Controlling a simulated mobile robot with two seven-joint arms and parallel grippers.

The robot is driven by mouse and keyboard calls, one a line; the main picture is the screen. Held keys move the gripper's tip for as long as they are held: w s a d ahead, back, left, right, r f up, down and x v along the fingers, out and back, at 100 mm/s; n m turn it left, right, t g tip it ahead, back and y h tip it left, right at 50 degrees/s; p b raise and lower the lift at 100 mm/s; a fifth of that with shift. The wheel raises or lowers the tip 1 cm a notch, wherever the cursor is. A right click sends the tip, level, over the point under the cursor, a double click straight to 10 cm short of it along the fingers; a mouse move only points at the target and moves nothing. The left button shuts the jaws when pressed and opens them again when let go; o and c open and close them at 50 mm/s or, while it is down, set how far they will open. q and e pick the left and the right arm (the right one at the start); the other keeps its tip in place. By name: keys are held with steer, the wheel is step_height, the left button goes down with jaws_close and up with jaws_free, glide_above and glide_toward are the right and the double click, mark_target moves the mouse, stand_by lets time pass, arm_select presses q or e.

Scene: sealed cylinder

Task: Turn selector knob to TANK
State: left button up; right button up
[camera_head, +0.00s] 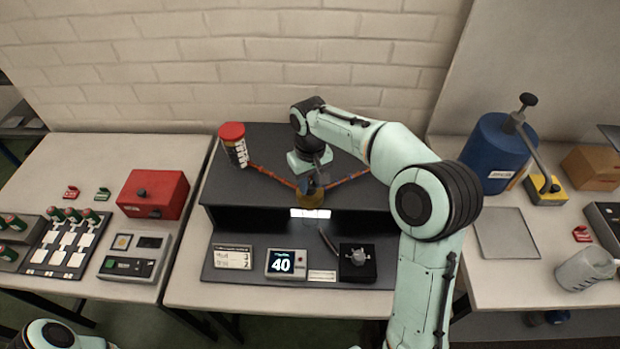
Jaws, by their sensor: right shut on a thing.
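A selector (313,199) with a round brass-yellow body sits at the middle of the dark console's raised shelf. Orange hoses run from it to the left and right. My right gripper (311,181) reaches down onto it from above, shut on the selector knob. The fingers and wrist cover most of the knob, so its pointing direction and any TANK label cannot be read. My left gripper is out of view; only a part of that arm shows at the bottom left edge.
The dark console (225,192) carries a red-capped canister (233,146), a display reading 40 (280,263) and a black box with a grey knob (357,262). A red box (153,194) stands on the left table. A blue cylinder (494,153) stands on the right table.

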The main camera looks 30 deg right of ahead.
mark_target(310, 185)
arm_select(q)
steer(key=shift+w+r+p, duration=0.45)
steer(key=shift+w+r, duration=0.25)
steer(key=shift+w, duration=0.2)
arm_select(e)
steer(key=n, duration=0.4)
steer(key=shift+n, duration=0.4)
steer(key=o, duration=1.1)
steer(key=shift+c, duration=0.2)
steer(key=shift+r, duration=0.1)
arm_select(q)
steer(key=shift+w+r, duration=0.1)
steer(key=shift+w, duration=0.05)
arm_select(e)
step_height(310, 185, up, 13)
steer(key=shift+r, duration=0.15)
